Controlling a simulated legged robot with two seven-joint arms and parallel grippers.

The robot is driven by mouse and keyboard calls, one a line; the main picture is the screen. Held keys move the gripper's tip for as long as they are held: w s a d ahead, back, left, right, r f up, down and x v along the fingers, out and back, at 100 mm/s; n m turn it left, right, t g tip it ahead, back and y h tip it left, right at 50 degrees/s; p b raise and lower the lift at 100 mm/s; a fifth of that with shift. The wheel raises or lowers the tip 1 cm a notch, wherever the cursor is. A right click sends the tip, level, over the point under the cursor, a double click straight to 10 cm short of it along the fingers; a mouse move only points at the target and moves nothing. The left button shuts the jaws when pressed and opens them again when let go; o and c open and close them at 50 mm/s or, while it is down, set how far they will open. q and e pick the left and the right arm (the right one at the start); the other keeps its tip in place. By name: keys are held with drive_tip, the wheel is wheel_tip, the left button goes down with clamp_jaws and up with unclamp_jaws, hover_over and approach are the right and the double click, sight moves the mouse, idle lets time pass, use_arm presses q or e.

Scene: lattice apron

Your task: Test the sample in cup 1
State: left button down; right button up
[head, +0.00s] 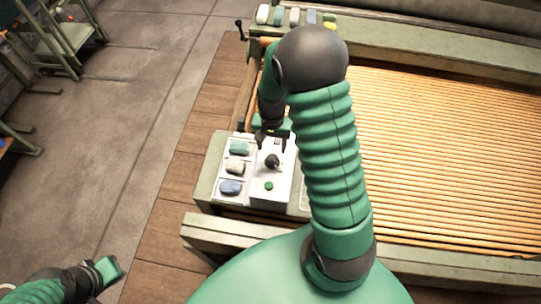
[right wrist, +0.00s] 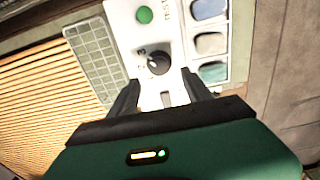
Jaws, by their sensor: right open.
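A white tester box (head: 283,184) stands on the bench end, with a black knob (head: 272,161) and a round green button (head: 269,186). The right wrist view shows the knob (right wrist: 158,63), small numerals beside it and the green button (right wrist: 144,15). I cannot surely read the knob's setting. My right gripper (head: 270,141) is open above the box; its fingers (right wrist: 160,82) are either side of the knob's near end, apparently not touching it. Three sample cups hold green (head: 239,148), whitish (head: 235,166) and blue (head: 230,187) material; I cannot read their numbers. My left gripper (head: 107,269) is low at left.
A pale grid panel (right wrist: 95,50) adjoins the box. The slatted orange lattice (head: 430,150) fills the right side. Several coloured pieces (head: 294,16) lie in a row on the far rail. Green carts (head: 55,40) stand far left. The floor (head: 125,120) between is clear.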

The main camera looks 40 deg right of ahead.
sight(272, 158)
wheel_tip(272, 158, down, 7)
drive_tip(key=shift+d+f, duration=0.1)
drive_tip(key=shift+d, duration=0.05)
drive_tip(key=shift+c, duration=0.4)
clamp_jaws()
